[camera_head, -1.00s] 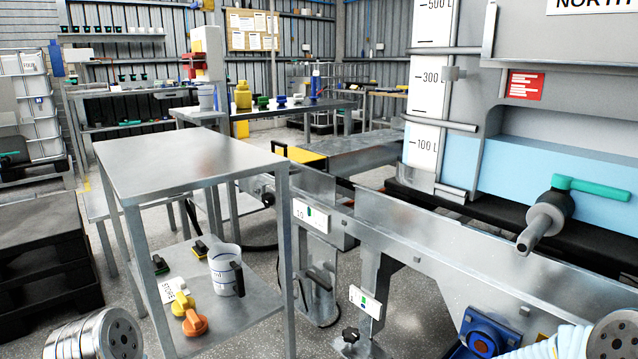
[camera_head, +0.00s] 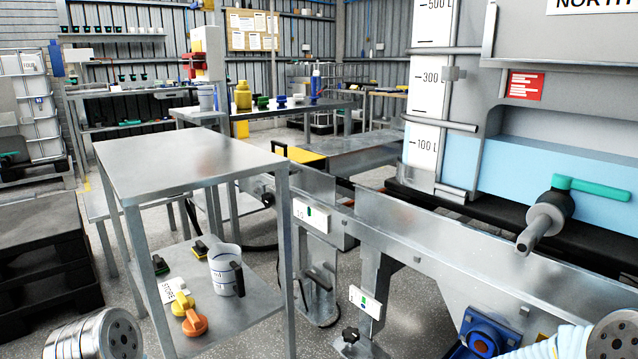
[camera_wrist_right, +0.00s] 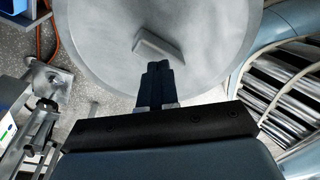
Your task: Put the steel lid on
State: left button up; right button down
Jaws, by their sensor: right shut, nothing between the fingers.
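The steel lid (camera_wrist_right: 100,50) is a round grey disc with a short bar handle (camera_wrist_right: 158,46) across its middle; it fills the top of the right wrist view. The top of the disc is cut off by the picture edge. My right gripper (camera_wrist_right: 158,66) is shut and empty, its fingertips over the disc just below the handle in the picture. I cannot tell whether the fingertips touch the lid. What the lid rests on is hidden. The lid does not show in the head view, and my left gripper is in neither view.
A steel table (camera_head: 190,163) stands at the left, its top bare. Its lower shelf holds a measuring jug (camera_head: 222,270), yellow and orange knobs and brushes. A steel trough (camera_head: 430,245) runs along the right, below a tank valve with a green handle (camera_head: 590,187). An orange hose (camera_wrist_right: 39,35) lies beside the lid.

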jog(key=shift+f+b, duration=0.7)
jog(key=shift+f, duration=0.25)
jog(key=shift+r, duration=0.1)
notch_tip(320, 180, up, 9)
jog(key=p, duration=0.7)
jog(key=s+a+f+m, duration=0.2)
jog(key=a, duration=0.2)
jog(key=s+a+f+m+y, duration=0.1)
jog(key=a+m, duration=0.2)
jog(key=a, duration=0.1)
jog(key=s+a+f+m+y, duration=0.1)
jog(key=s+a+f+m, duration=0.1)
jog(key=a, duration=0.2)
jog(key=shift+s+f, duration=0.3)
jog(key=s+a+f+m, duration=0.4)
jog(key=s+a+m, duration=0.2)
jog(key=s+m, duration=0.3)
jog(key=m, duration=0.2)
jog(key=shift+s+m, duration=0.2)
jog(key=shift+m, duration=0.1)
